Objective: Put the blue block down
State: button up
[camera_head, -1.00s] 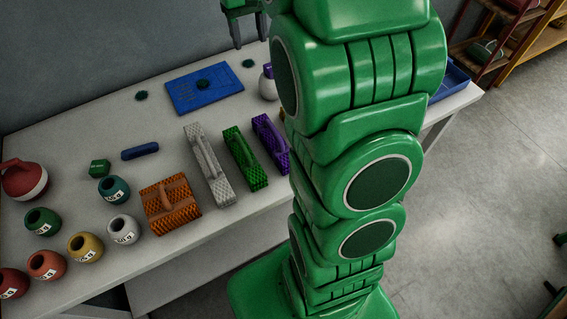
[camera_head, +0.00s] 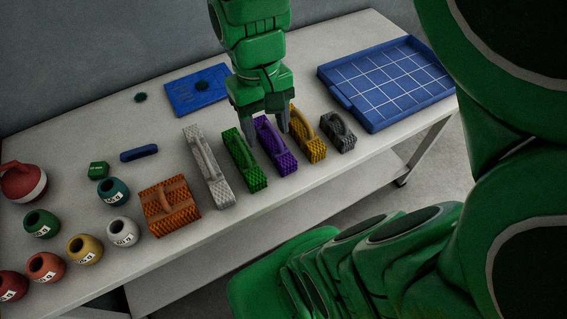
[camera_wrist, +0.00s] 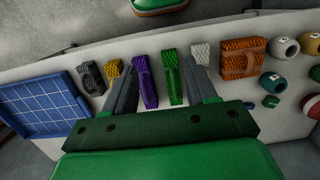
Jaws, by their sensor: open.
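A dark blue block (camera_head: 139,153), a low bar, lies flat on the white table, left of the middle and in front of a flat blue board (camera_head: 180,98). Nothing holds it. My gripper (camera_head: 266,132) is open and empty, well to the right of the blue bar, above the purple and green handled blocks. In the wrist view its fingers (camera_wrist: 159,68) stand apart, with the purple block (camera_wrist: 147,88) and green block (camera_wrist: 172,80) showing between them.
A blue gridded tray (camera_head: 434,92) stands empty at the right. Yellow (camera_head: 308,148), grey (camera_head: 338,132), white (camera_head: 207,165) and orange (camera_head: 170,206) handled blocks line the table's front. Several round weights and a red kettle-like weight (camera_head: 22,183) stand at the left.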

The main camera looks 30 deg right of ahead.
jog(key=s+f, duration=0.2)
jog(key=s, duration=0.6)
jog(key=shift+a+f, duration=0.15)
jog(key=shift+a, duration=0.3)
dwell(0.6)
